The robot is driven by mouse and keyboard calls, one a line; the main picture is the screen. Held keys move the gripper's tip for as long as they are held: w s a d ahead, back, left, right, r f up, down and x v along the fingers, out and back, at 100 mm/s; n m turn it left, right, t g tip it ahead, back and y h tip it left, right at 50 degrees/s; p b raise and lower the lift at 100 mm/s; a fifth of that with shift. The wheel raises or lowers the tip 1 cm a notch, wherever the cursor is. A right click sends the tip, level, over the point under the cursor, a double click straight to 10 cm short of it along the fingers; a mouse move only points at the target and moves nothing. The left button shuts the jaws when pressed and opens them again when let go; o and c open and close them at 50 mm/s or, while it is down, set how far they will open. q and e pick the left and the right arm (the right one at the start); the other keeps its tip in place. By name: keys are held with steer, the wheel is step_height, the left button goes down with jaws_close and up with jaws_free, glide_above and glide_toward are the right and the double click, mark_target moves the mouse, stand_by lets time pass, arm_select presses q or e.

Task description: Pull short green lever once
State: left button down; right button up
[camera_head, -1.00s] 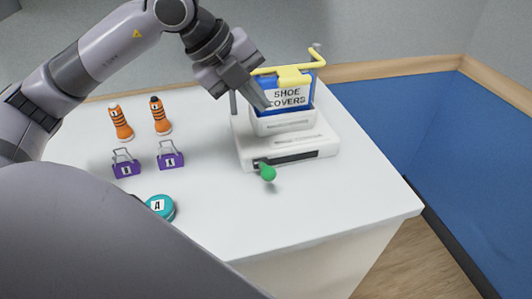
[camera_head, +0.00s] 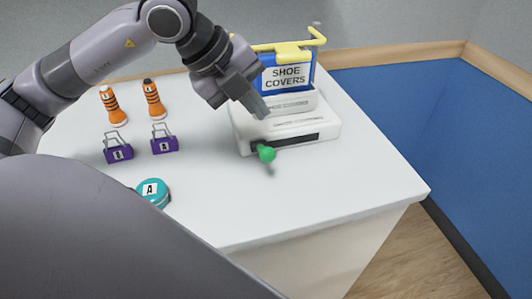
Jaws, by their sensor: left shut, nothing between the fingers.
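The short green lever (camera_head: 267,153) ends in a green round knob and sticks out from the front of a white device (camera_head: 300,131) on the table. My left gripper (camera_head: 261,110) reaches in from the upper left. Its fingers are shut and empty, pointing down in front of the device's upper part, a little above and behind the knob. The fingers look apart from the lever. They hide part of the device's left side. My right gripper is not in view.
Orange striped bottles (camera_head: 112,107), purple clips (camera_head: 165,144) and a teal round tin (camera_head: 154,192) are on the left. The white table (camera_head: 330,185) is clear at front right.

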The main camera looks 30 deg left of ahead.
mark_target(262, 152)
arm_select(q)
steer(key=f+b, duration=0.1)
steer(key=s+d+f, duration=0.1)
steer(key=shift+f+b, duration=0.35)
steer(key=shift+b, duration=0.05)
steer(key=shift+d, duration=0.1)
stand_by(1.7)
steer(key=shift+s+d+f+b, duration=0.15)
steer(key=shift+f+b, duration=0.2)
steer(key=shift+b, duration=0.1)
steer(key=shift+s+d+f+b, duration=0.25)
steer(key=shift+d+f+b, duration=0.05)
steer(key=shift+f+b, duration=0.35)
steer(key=shift+s+d+f+b, duration=0.2)
steer(key=shift+d+f+b, duration=0.05)
steer(key=shift+f+b, duration=0.35)
steer(key=shift+s+d+f+b, duration=0.25)
steer(key=shift+d+f+b, duration=0.05)
steer(key=shift+f+b, duration=0.3)
stand_by(2.1)
stand_by(0.5)
